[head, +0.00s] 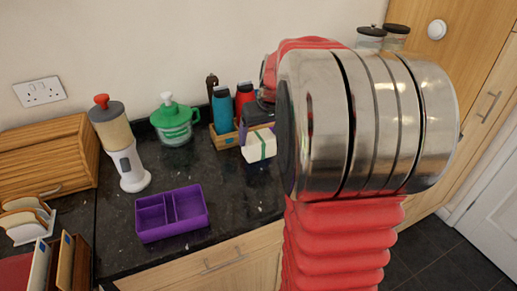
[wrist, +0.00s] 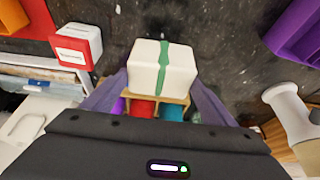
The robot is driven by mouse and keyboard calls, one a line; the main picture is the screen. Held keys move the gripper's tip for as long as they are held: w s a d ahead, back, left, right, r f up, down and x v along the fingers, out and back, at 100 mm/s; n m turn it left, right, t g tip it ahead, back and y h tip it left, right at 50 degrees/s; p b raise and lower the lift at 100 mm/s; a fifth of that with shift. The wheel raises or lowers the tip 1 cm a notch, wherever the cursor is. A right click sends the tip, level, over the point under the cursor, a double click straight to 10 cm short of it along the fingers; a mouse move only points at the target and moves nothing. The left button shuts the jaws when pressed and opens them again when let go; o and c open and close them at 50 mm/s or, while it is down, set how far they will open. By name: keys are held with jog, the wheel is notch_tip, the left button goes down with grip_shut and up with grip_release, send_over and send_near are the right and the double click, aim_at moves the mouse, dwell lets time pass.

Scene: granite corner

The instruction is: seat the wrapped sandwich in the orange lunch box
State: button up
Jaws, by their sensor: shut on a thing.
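The wrapped sandwich is a white block with a green band (wrist: 147,68). It also shows in the head view (head: 252,148). My gripper (wrist: 162,78) is shut on it, with a finger on each side, and holds it in front of the bottle crate. An orange container (wrist: 12,17), which looks like the orange lunch box, is cut off at the top left of the wrist view. Its inside cannot be made out. It does not show in the head view, where my arm covers much of the right side.
A purple divided box (head: 172,213) sits on the dark counter. A wooden crate (head: 222,138) holds bottles behind the sandwich. A blender (head: 122,145) and green-lidded jug (head: 175,122) stand left. A white box with a red label (wrist: 78,45) is near the orange container.

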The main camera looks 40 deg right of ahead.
aim_at(260, 148)
jog(key=shift+f, duration=0.9)
jog(key=shift+f, duration=0.1)
jog(key=shift+f, duration=1.8)
jog(key=o, duration=1.5)
jog(key=shift+f, duration=0.1)
jog(key=shift+s, duration=0.1)
jog(key=v, duration=1.2)
jog(key=shift+a, duration=0.1)
